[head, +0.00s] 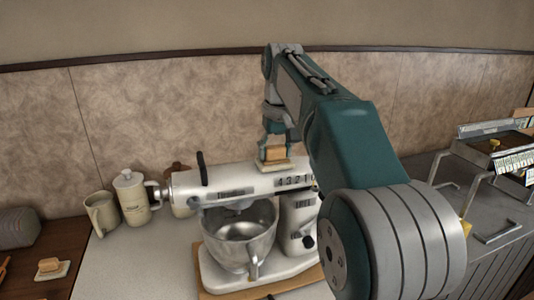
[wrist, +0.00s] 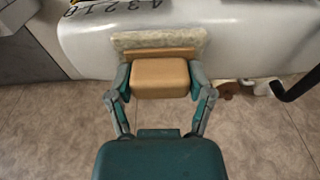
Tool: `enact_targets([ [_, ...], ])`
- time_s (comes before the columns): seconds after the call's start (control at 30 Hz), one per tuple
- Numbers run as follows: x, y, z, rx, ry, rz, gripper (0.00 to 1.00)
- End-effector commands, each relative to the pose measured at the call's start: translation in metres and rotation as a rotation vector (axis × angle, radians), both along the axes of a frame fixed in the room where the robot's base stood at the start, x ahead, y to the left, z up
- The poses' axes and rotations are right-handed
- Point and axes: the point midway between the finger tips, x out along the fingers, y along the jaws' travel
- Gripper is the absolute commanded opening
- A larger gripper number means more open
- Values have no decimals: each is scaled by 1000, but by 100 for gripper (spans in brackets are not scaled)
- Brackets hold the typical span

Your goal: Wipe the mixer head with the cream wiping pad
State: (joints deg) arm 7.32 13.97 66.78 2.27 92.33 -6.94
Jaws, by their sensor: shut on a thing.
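The white mixer head (head: 228,184) lies level above a metal bowl (head: 240,232); it also shows across the top of the wrist view (wrist: 250,45). The cream wiping pad (head: 275,165) has a tan block handle (head: 275,153). My gripper (wrist: 160,78) is shut on this handle from both sides. The pad (wrist: 155,40) is at the top of the mixer head, near the numbered dial, and looks to be touching it. The pad's underside is hidden, so I cannot be sure of contact.
A similar pad with an orange-tan block (head: 50,266) lies on the brown wood surface at left. A black lever (head: 202,168) sticks up from the head. A wire rack (head: 470,165) stands right.

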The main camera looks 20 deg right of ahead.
Motion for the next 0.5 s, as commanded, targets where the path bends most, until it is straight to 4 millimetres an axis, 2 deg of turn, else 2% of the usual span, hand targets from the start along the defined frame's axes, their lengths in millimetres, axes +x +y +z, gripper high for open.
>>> enact_targets([
  [0.3,0,-2,0,0,-1,0,29],
  [0.5,-1,-12,-2,0,-1,0,29],
])
